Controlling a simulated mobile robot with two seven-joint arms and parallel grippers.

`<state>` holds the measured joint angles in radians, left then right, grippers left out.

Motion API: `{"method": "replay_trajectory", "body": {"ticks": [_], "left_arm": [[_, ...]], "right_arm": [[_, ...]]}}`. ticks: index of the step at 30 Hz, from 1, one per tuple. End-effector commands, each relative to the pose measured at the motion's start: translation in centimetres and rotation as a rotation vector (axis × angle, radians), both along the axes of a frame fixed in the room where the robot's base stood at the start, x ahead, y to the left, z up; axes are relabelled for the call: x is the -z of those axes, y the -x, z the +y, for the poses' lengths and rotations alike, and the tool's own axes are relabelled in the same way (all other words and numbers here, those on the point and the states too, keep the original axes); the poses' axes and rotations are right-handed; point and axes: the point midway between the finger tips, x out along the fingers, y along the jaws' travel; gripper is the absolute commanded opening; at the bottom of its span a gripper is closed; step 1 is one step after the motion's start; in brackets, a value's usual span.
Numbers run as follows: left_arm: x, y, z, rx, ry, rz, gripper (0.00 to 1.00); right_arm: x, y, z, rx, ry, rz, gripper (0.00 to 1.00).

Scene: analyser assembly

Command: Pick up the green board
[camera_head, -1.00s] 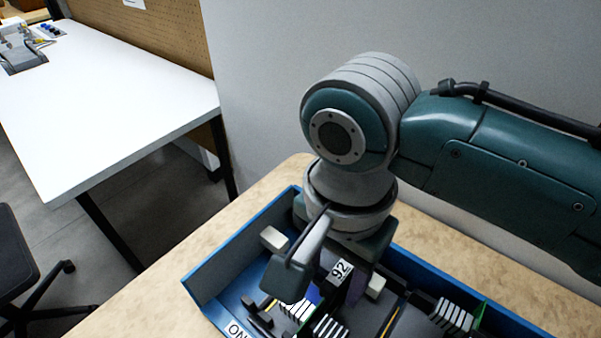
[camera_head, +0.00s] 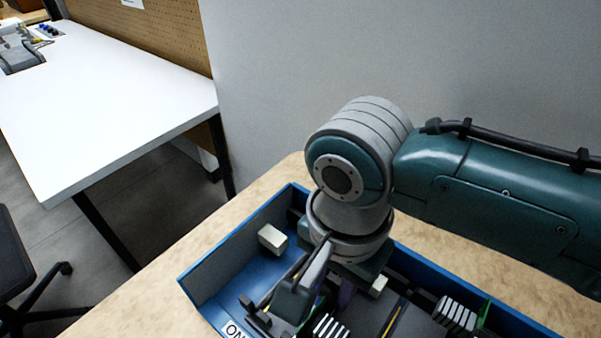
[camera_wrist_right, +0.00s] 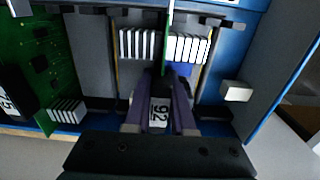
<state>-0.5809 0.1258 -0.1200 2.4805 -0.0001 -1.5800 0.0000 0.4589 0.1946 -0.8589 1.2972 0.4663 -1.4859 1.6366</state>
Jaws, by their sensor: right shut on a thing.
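My right gripper (camera_head: 310,290) reaches down into the blue bin (camera_head: 215,272). My left gripper is not in view.
Grey dividers and white-finned parts (camera_head: 455,313) fill the bin close by. A small white block (camera_head: 272,238) sits near the bin's back left wall. The bin stands on a tan table (camera_head: 150,290). A white table (camera_head: 110,100) is at the left, a wall behind.

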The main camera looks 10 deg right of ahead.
Motion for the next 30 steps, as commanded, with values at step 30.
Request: {"method": "replay_trajectory", "body": {"ticks": [30], "left_arm": [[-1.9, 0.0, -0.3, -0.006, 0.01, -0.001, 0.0]], "right_arm": [[-4.8, -0.1, 0.1, -0.001, -0.004, -0.004, 0.0]]}}
